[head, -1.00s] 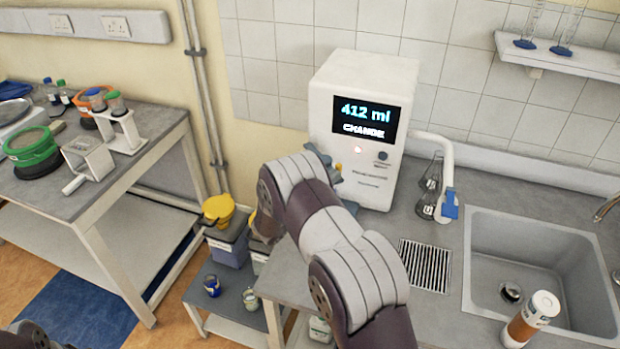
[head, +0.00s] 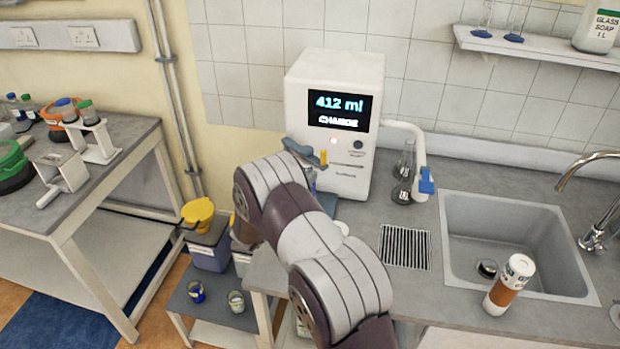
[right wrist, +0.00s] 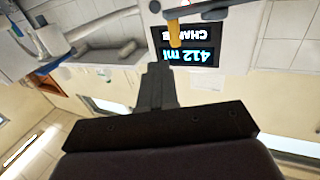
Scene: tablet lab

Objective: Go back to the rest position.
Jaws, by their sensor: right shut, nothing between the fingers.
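My right arm reaches up from the bottom of the head view in front of the white dispenser (head: 335,95). Its gripper is hidden behind my own arm there. In the right wrist view my right gripper (right wrist: 157,70) is shut and empty, its dark fingers together. The dispenser's display (right wrist: 190,48) shows upside down just past the fingertips; it reads 412 ml. A blue-grey lever (head: 297,150) and a small yellow-orange part (head: 323,157) are at the dispenser's front, close to my forearm. My left gripper is not in view.
A sink (head: 455,240), a drain grille (head: 404,247) and an orange-labelled bottle (head: 511,285) are at the right. Glass flasks (head: 403,180) stand by the dispenser's spout. A side table (head: 125,140) with jars is at the left. A low shelf (head: 215,320) holds small cups.

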